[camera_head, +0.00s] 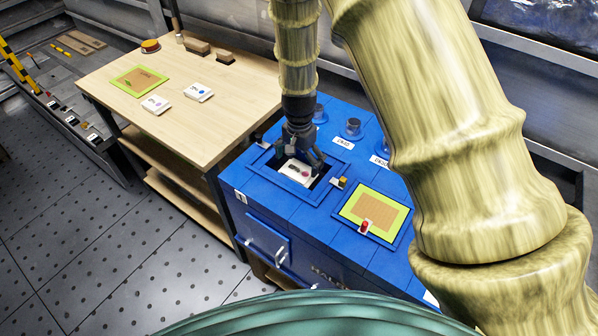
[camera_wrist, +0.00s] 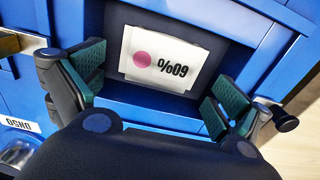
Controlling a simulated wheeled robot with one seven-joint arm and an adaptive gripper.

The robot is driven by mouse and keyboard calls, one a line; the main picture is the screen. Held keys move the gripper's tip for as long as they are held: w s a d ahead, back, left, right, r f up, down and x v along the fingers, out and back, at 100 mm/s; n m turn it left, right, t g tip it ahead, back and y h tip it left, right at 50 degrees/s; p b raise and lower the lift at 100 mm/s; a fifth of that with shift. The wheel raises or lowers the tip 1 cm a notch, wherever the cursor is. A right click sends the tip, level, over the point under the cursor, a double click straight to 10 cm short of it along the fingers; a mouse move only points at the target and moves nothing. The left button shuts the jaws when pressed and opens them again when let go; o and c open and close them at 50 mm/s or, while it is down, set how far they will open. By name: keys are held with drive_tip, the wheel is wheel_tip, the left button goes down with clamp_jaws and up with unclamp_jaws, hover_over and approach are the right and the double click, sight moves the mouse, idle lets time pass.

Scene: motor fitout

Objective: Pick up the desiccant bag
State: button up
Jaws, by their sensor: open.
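A white desiccant bag (camera_head: 297,173) with a pink dot lies in a square recess of the blue cabinet. My gripper (camera_head: 303,160) is above the recess, pointing down. In the wrist view its fingers are spread open, one on the left and one on the right, and the gripper (camera_wrist: 156,92) holds nothing. The bag is beyond the fingertips and between their lines. I cannot tell the exact height gap.
The blue cabinet (camera_head: 285,200) has a lime-edged brown panel (camera_head: 372,212) with a red piece (camera_head: 365,226) beside the recess. Round knobs (camera_head: 352,127) stand behind. The wooden table (camera_head: 200,127) at left holds two white bags (camera_head: 198,92) and a lime-edged panel (camera_head: 139,80).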

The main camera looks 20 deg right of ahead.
sight(298, 170)
drive_tip(key=shift+a+f+p, duration=0.1)
drive_tip(key=shift+f+p, duration=0.3)
drive_tip(key=shift+f, duration=1.55)
drive_tip(key=c, duration=1.1)
